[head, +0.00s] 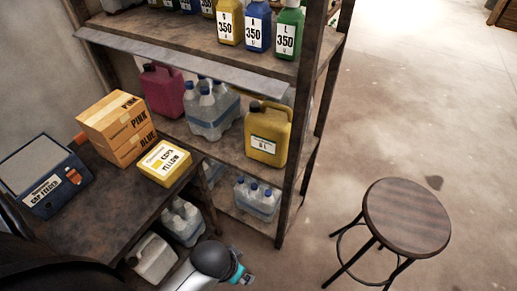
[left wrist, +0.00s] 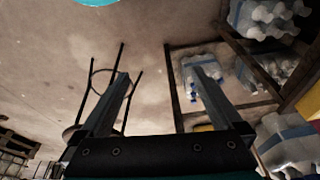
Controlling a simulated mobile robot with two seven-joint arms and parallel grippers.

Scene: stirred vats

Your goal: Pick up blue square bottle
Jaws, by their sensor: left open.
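A blue square bottle (head: 258,27) with a white 350 label stands upright on the upper shelf, between a yellow bottle (head: 230,22) and a green bottle (head: 289,30). Its top is cut off by the picture edge. Another blue bottle (head: 190,5) shows only partly, further left on that shelf. My left gripper (left wrist: 160,80) is open and empty in the left wrist view, with floor and shelving beyond its fingers. It is not near the blue bottle. I do not see my right gripper.
The shelf unit (head: 183,52) also holds a yellow jug (head: 267,134), a pink jug (head: 163,91) and bottle packs (head: 212,110). A table (head: 88,212) with boxes (head: 117,127) stands left. A round stool (head: 407,217) stands right on open floor.

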